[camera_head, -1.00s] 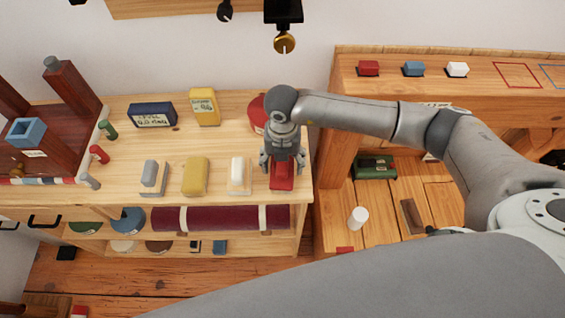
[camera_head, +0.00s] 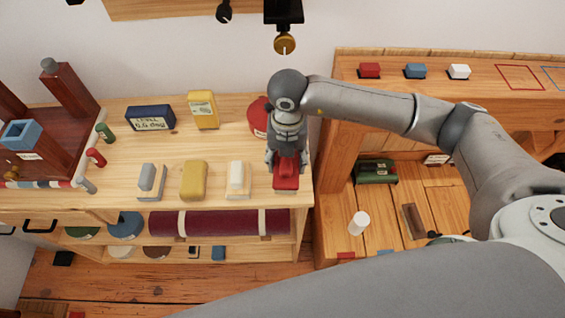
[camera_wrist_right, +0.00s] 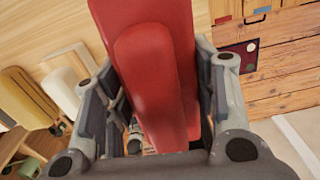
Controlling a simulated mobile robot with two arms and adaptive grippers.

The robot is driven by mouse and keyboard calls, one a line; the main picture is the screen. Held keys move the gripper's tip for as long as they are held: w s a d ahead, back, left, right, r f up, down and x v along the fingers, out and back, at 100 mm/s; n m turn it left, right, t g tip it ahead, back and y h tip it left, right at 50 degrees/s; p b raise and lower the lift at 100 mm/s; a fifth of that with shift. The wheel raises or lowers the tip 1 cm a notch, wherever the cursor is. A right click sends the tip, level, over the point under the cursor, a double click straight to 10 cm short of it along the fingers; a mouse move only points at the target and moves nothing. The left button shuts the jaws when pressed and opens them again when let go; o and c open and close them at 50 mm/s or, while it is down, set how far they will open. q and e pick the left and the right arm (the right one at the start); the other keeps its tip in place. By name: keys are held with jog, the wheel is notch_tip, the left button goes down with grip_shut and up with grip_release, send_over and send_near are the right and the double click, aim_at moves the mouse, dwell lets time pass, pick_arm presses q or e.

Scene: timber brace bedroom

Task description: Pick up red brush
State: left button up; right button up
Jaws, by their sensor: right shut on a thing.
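The red brush (camera_head: 286,178) is at the front right corner of the light wooden shelf top (camera_head: 222,142). My right gripper (camera_head: 286,160) comes down over it from above and is shut on it. In the right wrist view the red brush (camera_wrist_right: 155,75) fills the space between the two fingers of my right gripper (camera_wrist_right: 158,100), with a finger along each side. I cannot tell clearly whether its underside is clear of the wood. My left gripper is not in view.
A white brush (camera_head: 238,178), a yellow brush (camera_head: 193,180) and a grey brush (camera_head: 151,181) stand in a row to the left. A red round thing (camera_head: 258,117) is partly hidden behind my gripper. A wooden bench (camera_head: 330,160) stands close on the right.

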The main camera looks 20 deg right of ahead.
aim_at(297, 167)
jog(key=s+r, duration=0.1)
jog(key=r, duration=0.1)
jog(key=s+d+r, duration=0.1)
jog(key=s+r, duration=0.1)
jog(key=shift+s+d+b, duration=0.1)
jog(key=shift+d+b, duration=0.05)
jog(key=shift+b, duration=0.2)
jog(key=s+d+r+b, duration=0.1)
jog(key=s+d+r, duration=0.2)
jog(key=s, duration=0.5)
jog(key=shift+s+r+b, duration=0.25)
jog(key=shift+r+b, duration=0.1)
jog(key=shift+r, duration=0.2)
jog(key=o, duration=0.4)
jog(key=shift+c, duration=1.1)
jog(key=shift+f, duration=0.1)
